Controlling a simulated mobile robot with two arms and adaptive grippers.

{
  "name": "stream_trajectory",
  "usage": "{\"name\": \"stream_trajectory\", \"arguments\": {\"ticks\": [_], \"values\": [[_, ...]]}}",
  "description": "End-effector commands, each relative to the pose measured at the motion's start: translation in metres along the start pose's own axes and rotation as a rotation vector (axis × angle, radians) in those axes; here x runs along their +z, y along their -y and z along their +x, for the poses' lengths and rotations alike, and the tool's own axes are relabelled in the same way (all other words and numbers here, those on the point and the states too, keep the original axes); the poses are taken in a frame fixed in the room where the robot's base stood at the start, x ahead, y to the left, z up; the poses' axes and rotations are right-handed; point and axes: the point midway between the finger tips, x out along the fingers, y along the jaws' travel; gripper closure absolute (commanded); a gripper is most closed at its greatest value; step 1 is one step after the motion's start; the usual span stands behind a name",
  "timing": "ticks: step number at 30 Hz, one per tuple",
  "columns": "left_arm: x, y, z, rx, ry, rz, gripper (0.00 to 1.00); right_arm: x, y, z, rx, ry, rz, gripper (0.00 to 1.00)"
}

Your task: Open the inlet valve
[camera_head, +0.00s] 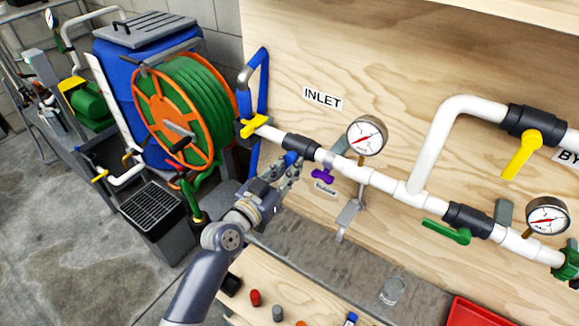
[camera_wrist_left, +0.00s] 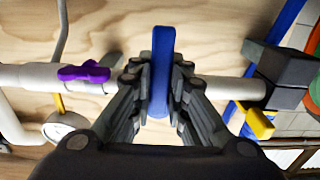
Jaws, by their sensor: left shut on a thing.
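The inlet valve is a black body (camera_head: 300,146) on the white pipe, below and left of the INLET label (camera_head: 323,97). Its blue handle (camera_head: 290,158) is mostly hidden by my gripper in the head view. My left gripper (camera_head: 288,170) is shut on this blue handle. In the left wrist view the blue handle (camera_wrist_left: 162,70) stands between the two fingers of the left gripper (camera_wrist_left: 160,85), pointing away from the pipe's line. My right gripper is not in view.
A purple valve handle (camera_head: 323,176) and a pressure gauge (camera_head: 367,135) sit just right along the pipe. A yellow handle (camera_head: 253,126) is to the left, by the green hose reel (camera_head: 190,100). A bench with small parts and a red tray (camera_head: 480,313) lies below.

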Motion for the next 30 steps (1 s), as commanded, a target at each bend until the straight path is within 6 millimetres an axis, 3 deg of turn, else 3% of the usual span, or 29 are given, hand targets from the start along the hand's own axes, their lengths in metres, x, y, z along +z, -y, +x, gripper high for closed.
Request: {"name": "stream_trajectory", "arguments": {"ticks": [11, 30], "values": [[0.0, -0.003, 0.0, 0.001, 0.001, -0.09, 1.0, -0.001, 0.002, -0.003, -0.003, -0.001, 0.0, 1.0], [-0.004, -0.014, 0.0, 0.001, 0.002, -0.527, 1.0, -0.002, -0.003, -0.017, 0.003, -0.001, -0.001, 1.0]]}}
